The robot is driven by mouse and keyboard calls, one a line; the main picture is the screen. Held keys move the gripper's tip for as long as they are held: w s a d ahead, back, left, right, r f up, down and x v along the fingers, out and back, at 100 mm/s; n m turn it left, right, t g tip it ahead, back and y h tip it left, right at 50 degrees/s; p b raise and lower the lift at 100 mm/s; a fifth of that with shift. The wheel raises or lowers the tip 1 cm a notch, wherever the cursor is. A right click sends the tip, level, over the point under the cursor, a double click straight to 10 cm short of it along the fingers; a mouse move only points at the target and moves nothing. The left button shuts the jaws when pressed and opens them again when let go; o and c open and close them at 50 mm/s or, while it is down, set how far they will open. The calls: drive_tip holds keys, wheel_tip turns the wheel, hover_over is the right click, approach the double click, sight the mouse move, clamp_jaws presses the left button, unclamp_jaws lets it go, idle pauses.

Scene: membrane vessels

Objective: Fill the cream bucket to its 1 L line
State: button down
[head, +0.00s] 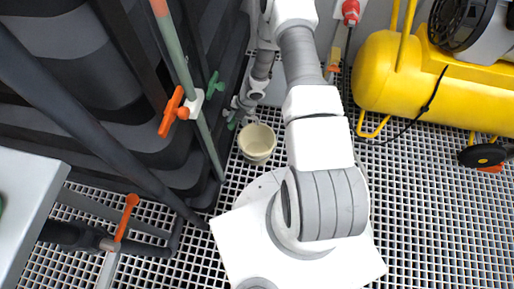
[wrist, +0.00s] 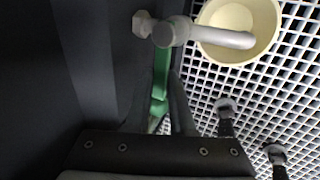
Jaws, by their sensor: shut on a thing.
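The cream bucket (head: 257,146) stands upright on the grated floor beside the dark tanks. In the wrist view the bucket (wrist: 271,30) is at the upper right, with a grey spout (wrist: 225,37) crossing over its mouth. No water stream shows, and I cannot read a level or a line. A green valve lever (wrist: 162,75) hangs below the spout's fitting. My gripper (wrist: 160,103) is shut on this lever, its dark fingers on either side. In the head view the gripper is small and partly hidden among the fittings behind the bucket.
An orange-handled valve (head: 172,112) sits on a green pipe left of the bucket; another orange lever (head: 127,215) is at lower left. Another green handle (head: 214,85) is near the tanks. A yellow compressor (head: 425,85) stands right. Grated floor (head: 440,210) is clear at lower right.

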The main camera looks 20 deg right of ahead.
idle(0.3)
drive_tip(key=shift+d+r+n+p, duration=0.15)
drive_tip(key=shift+r+n+p, duration=0.15)
drive_tip(key=shift+p, duration=0.65)
drive_tip(key=shift+d+n+p, duration=0.15)
drive_tip(key=shift+n+p, duration=0.25)
drive_tip(key=shift+p, duration=0.45)
drive_tip(key=d+n+g+b, duration=0.1)
drive_tip(key=d+n+b, duration=0.1)
drive_tip(key=n, duration=0.2)
drive_tip(key=d+n+g+b, duration=0.1)
drive_tip(key=n+g+b, duration=0.1)
drive_tip(key=n+b, duration=0.1)
drive_tip(key=d+n+g+b, duration=0.2)
drive_tip(key=n, duration=0.4)
drive_tip(key=shift+w+d+f, duration=0.25)
drive_tip(key=shift+d+f, duration=0.05)
drive_tip(key=shift+d, duration=0.05)
drive_tip(key=shift+s+f, duration=0.1)
drive_tip(key=shift+s, duration=0.15)
idle(4.0)
